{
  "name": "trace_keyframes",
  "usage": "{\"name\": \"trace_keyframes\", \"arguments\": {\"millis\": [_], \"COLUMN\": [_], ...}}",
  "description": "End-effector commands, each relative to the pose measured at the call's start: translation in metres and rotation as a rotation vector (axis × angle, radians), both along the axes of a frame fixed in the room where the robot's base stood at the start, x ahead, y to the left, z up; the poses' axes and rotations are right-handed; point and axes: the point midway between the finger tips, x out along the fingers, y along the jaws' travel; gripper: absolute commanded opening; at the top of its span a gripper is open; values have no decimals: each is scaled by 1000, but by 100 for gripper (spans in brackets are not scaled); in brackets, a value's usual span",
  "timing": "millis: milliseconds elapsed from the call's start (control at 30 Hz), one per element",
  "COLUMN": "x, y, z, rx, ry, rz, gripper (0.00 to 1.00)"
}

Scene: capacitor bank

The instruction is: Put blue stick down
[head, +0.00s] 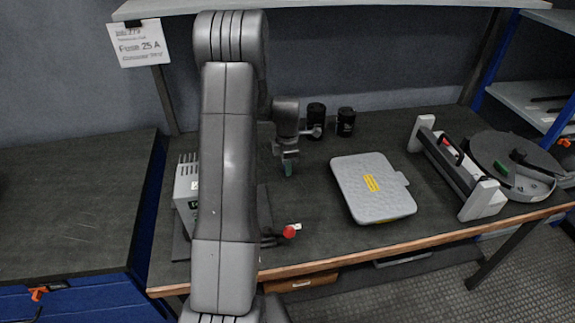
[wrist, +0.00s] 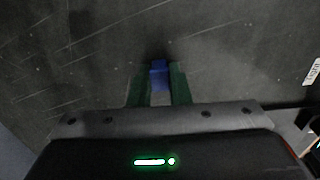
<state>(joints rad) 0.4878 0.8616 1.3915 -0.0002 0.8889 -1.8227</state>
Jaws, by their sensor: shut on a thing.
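The blue stick (wrist: 159,72) shows in the wrist view between the two green fingertips of my gripper (wrist: 159,88). My gripper is shut on it. Only a short blue end shows, and the rest of the stick is hidden. In the head view my gripper (head: 288,166) points down over the dark workbench (head: 315,215), left of the grey case. The stick cannot be made out there. Whether its end touches the bench top cannot be told.
A grey case with a yellow label (head: 372,187) lies right of my gripper. Two black cylinders (head: 316,121) (head: 346,122) stand behind. A red-tipped item (head: 289,232) lies near the front edge. A grey device (head: 186,190) stands left.

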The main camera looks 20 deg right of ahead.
Motion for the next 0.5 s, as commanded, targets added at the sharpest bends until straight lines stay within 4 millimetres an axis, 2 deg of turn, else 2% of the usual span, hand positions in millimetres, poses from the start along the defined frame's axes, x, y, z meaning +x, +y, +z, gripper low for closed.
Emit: {"name": "trace_keyframes", "arguments": {"millis": [267, 300, 367, 500], "x": [0, 0, 0, 0], "y": [0, 0, 0, 0], "z": [-5, -5, -5, -5], "rx": [0, 0, 0, 0], "ry": [0, 0, 0, 0], "rz": [0, 0, 0, 0], "gripper": [0, 25, 37, 39]}}
